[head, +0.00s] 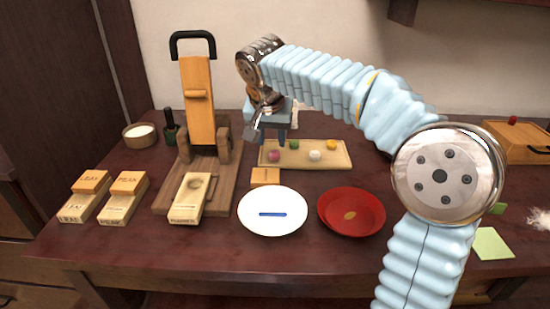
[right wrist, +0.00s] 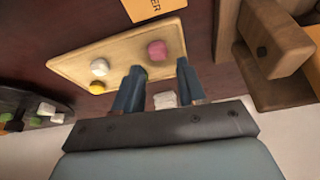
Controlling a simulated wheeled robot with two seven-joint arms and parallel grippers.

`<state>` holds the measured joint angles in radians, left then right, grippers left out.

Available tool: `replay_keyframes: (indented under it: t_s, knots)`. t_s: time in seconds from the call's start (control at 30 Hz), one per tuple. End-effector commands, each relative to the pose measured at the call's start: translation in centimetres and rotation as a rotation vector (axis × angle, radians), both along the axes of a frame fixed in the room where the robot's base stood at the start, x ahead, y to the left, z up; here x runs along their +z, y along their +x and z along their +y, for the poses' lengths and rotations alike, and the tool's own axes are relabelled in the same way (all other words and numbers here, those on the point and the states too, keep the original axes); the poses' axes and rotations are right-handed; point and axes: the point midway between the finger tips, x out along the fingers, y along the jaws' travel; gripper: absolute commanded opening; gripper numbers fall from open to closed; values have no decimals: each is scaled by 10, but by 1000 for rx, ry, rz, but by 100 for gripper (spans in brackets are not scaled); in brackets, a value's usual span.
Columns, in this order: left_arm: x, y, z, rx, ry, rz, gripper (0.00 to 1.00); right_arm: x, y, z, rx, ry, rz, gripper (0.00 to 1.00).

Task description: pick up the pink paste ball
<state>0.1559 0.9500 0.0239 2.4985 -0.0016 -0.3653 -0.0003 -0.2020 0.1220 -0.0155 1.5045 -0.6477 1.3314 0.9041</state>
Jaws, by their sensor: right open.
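The pink paste ball (head: 274,155) sits near the left end of a pale wooden board (head: 335,164). In the right wrist view the pink ball (right wrist: 157,50) lies on the board (right wrist: 125,42), beyond the gap between my fingertips and apart from them. My right gripper (head: 275,138) is open and empty, above and behind the ball; it also shows in the right wrist view (right wrist: 158,72). A green ball (head: 294,145), a white ball (head: 315,155) and a yellow ball (head: 331,145) share the board. My left gripper is not in view.
A wooden press (head: 200,110) stands left of the board, close to my right gripper. A small wooden block (head: 265,175), a white plate (head: 272,228) and a red bowl (head: 351,230) lie in front. Labelled boxes (head: 122,205) stand at the left.

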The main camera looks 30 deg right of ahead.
Motion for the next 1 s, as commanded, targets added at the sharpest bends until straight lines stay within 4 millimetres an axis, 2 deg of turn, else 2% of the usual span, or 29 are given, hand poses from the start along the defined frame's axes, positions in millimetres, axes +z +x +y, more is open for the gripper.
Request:
replay_keyframes:
  t_s: [0.3,0.6,0.87,1.0]
  knots:
    - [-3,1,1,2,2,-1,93,-42,10,-12,-1,0,1,40]
    - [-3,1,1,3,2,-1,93,-49,12,-14,-1,0,0,40]
    - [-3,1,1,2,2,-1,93,-49,12,-14,0,0,0,2]
    - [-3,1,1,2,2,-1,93,-48,12,-14,0,0,0,0]
